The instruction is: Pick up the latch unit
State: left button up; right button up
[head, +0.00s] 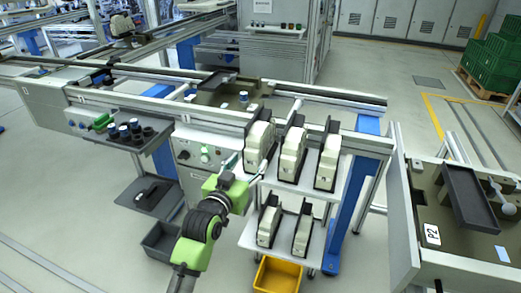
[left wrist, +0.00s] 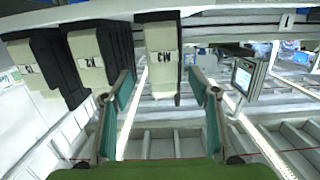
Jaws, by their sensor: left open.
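Several cream units stand in black holders on a two-level white rack. On the upper shelf are a left unit (head: 259,140), a middle unit (head: 292,147) and a right unit (head: 328,163). Two more, a left one (head: 268,226) and a right one (head: 302,236), stand on the lower shelf. I cannot tell which is the latch unit. My left gripper (head: 246,166) is open and empty, in front of the upper shelf's left end. In the left wrist view its open fingers (left wrist: 163,88) frame a labelled cream unit (left wrist: 163,42), apart from it. My right gripper is not in view.
A yellow bin (head: 277,275) sits below the rack. A blue post (head: 349,205) stands right of it. A black tray with blue-topped parts (head: 124,132) and a control panel (head: 196,152) are to the left. A bench with a dark tray (head: 474,198) is at right.

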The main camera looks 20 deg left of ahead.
pick_arm(q)
jog(key=t, duration=0.1)
send_near(261, 121)
jog(key=w, duration=0.3)
jog(key=shift+w+d+f, duration=0.1)
jog(key=shift+w+d, duration=0.05)
jog(key=shift+d, duration=0.15)
jog(key=shift+w+f+p, duration=0.2)
jog(key=shift+w+p, duration=0.35)
jog(key=shift+w, duration=2.45)
jog(key=c, duration=1.4)
jog(key=shift+r, duration=0.1)
grip_shut()
